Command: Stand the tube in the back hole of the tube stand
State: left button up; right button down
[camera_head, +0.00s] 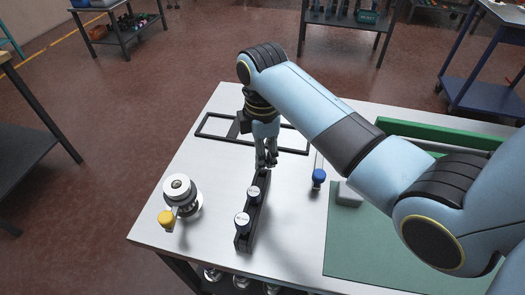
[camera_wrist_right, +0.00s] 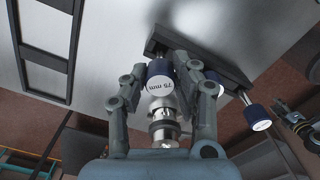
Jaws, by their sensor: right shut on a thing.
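The black tube stand (camera_head: 247,232) stands on the white table and runs from front to back. Two tubes with pale-topped caps stand in it, a middle one (camera_head: 253,191) and a front one (camera_head: 242,221). My right gripper (camera_head: 266,163) is at the back end of the stand, shut on a tube whose dark blue cap (camera_wrist_right: 160,82) reads "75 mm" in the right wrist view. The held tube looks close to upright. Its lower end is hidden, so I cannot tell whether it is inside the back hole.
A chrome fitting with a yellow knob (camera_head: 166,218) stands left of the stand. A blue-ended tool (camera_head: 319,177) and a pale block (camera_head: 348,193) are to the right, by a green mat (camera_head: 345,250). A flat black frame (camera_head: 210,125) lies behind.

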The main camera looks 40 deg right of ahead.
jog(key=shift+f, duration=0.85)
jog(key=c, duration=0.9)
grip_release()
jog(key=shift+c, duration=0.2)
notch_tip(320, 180, up, 12)
